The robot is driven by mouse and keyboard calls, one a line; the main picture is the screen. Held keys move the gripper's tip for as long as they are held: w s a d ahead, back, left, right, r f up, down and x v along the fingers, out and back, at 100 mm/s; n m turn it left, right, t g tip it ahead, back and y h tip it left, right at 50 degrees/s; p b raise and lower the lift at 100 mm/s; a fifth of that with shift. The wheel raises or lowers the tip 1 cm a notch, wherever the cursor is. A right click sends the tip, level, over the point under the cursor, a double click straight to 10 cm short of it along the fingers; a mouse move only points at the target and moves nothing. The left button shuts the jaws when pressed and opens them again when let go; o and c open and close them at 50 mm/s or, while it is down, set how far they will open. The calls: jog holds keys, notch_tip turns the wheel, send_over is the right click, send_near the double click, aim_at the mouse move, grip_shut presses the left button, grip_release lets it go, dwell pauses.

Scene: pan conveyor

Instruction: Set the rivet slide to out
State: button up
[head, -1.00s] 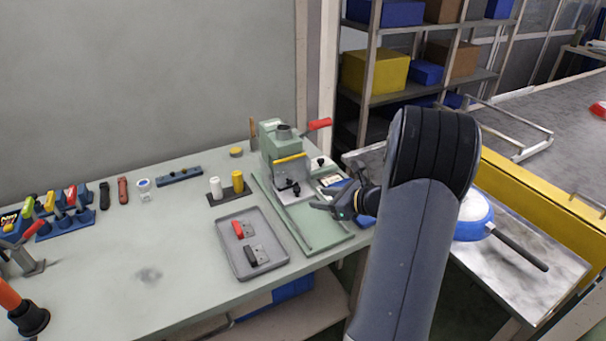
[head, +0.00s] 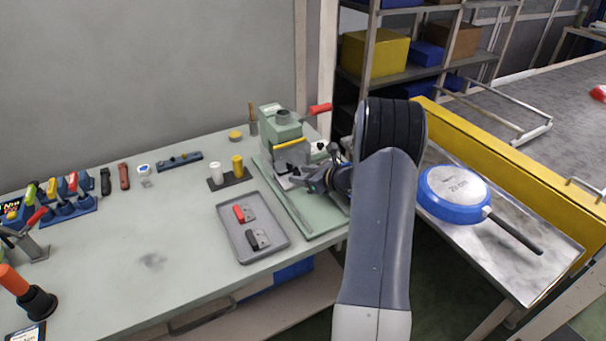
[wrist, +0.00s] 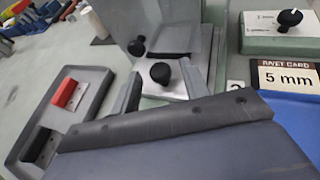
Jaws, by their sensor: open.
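The green riveting press (head: 282,135) stands at the back of the bench. At its base a pale slide plate with a round black knob (wrist: 160,72) shows in the wrist view. I take this to be the rivet slide; its in or out setting is not clear. A second black knob (wrist: 137,47) sits on the grey guard behind it. My gripper (head: 298,183) is open and low in front of the press. In the wrist view its fingers (wrist: 160,76) stand left and right of the slide knob; no contact is visible. My arm hides part of the press's right side.
A grey tray (head: 228,248) with red and black handles lies left of the press base. White (head: 216,172) and yellow cylinders stand behind it. A "5 mm" rivet card (wrist: 288,76) and a green dial box (wrist: 262,42) are at right. A blue pan (head: 455,208) rests on the metal side table.

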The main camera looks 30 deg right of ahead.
jog(key=shift+c, duration=0.2)
grip_shut()
dwell(0.3)
